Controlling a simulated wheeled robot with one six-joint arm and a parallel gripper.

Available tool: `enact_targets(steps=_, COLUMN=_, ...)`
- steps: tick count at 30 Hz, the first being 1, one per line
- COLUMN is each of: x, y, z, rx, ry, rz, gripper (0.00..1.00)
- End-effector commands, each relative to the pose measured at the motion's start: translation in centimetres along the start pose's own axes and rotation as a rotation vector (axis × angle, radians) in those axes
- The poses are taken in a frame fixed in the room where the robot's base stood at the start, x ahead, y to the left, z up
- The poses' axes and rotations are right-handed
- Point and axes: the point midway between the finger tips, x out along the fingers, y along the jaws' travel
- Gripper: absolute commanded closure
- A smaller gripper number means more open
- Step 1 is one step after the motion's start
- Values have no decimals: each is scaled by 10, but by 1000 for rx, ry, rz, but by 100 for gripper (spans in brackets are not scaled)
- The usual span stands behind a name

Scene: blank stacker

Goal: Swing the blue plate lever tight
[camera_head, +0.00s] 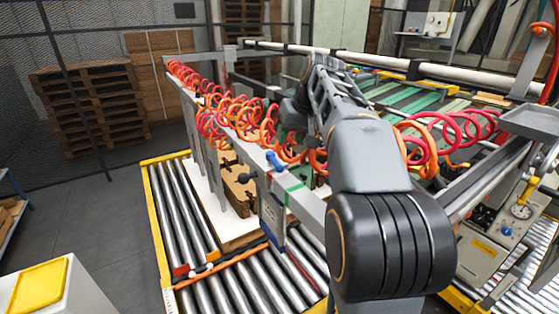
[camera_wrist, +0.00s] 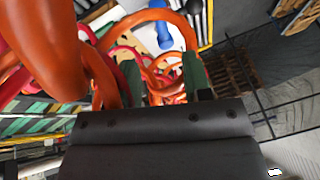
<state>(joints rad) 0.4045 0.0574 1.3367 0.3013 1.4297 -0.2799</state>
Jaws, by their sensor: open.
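The blue lever (camera_head: 275,161) sits on the grey rail of the stacker, near the middle of the head view. It looks like a short blue handle lying at a slant. In the wrist view a blue part that looks like this lever (camera_wrist: 164,36) shows beyond my fingers, near the top middle. My gripper (camera_wrist: 163,75) is open, with its two dark green fingers apart. Orange and red coiled hoses show between and around them. The fingers are apart from the lever. In the head view my arm covers much of the middle, and I cannot make out the fingers there.
Red and orange coiled hoses (camera_head: 232,122) run along the rail beside my arm. A black knob (camera_head: 243,178) stands left of the lever. Cut brown board (camera_head: 238,188) lies below the rail, above the roller conveyor (camera_head: 180,215). Open floor (camera_head: 95,220) lies at left.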

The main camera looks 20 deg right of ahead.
Motion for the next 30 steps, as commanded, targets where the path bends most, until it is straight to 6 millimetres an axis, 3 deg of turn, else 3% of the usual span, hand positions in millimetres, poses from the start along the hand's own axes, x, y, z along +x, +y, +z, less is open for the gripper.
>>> enact_targets(steps=6, x=44, y=-1, z=1, rx=-1, ry=-4, rz=0, gripper=55)
enact_targets(steps=15, x=86, y=-1, z=0, rx=-1, ry=-2, rz=0, gripper=55)
enact_targets(steps=21, x=98, y=-1, z=0, rx=-1, ry=-1, rz=1, gripper=55)
enact_targets(steps=30, x=100, y=0, z=0, rx=-1, ry=0, rz=1, gripper=55)
